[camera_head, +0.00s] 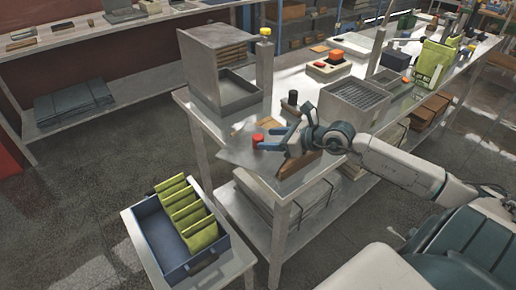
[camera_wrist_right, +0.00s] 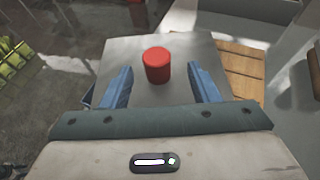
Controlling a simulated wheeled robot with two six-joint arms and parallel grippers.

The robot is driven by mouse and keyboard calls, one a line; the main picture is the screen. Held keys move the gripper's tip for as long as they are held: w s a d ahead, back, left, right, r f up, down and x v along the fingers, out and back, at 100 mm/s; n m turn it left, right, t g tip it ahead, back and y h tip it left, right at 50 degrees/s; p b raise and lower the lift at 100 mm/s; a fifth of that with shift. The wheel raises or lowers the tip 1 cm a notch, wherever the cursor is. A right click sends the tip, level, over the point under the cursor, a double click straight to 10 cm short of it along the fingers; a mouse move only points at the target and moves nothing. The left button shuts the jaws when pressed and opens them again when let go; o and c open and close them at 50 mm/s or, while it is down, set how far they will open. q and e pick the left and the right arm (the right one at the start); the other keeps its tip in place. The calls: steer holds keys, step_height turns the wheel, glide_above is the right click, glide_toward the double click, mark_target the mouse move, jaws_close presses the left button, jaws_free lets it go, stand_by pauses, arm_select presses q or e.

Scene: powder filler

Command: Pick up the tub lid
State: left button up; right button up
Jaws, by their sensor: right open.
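The tub lid appears to be a flat grey plate (camera_head: 234,155) with a red round knob (camera_head: 257,139), lying at the near left corner of the workbench. In the right wrist view the grey plate (camera_wrist_right: 115,60) fills the middle, and the red knob (camera_wrist_right: 157,65) stands upright on it. My right gripper (camera_head: 269,138) is open, its blue fingers pointing at the knob from the right. In the wrist view the knob shows between the two fingertips, with a gap on each side. I cannot tell whether the fingers reach fully around it. My left gripper is not in view.
A grey open-fronted box (camera_head: 222,60) stands behind the plate on the workbench. A black cylinder (camera_head: 292,100) and a grilled grey box (camera_head: 347,105) are beyond my right gripper. A blue tray (camera_head: 180,243) with green-yellow packets sits on a low table at front left.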

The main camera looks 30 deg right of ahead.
mark_target(258, 140)
steer(key=shift+p+x, duration=0.35)
steer(key=shift+x, duration=2.1)
steer(key=shift+s+a+f, duration=0.1)
steer(key=shift+s+a, duration=0.05)
steer(key=c, duration=1.2)
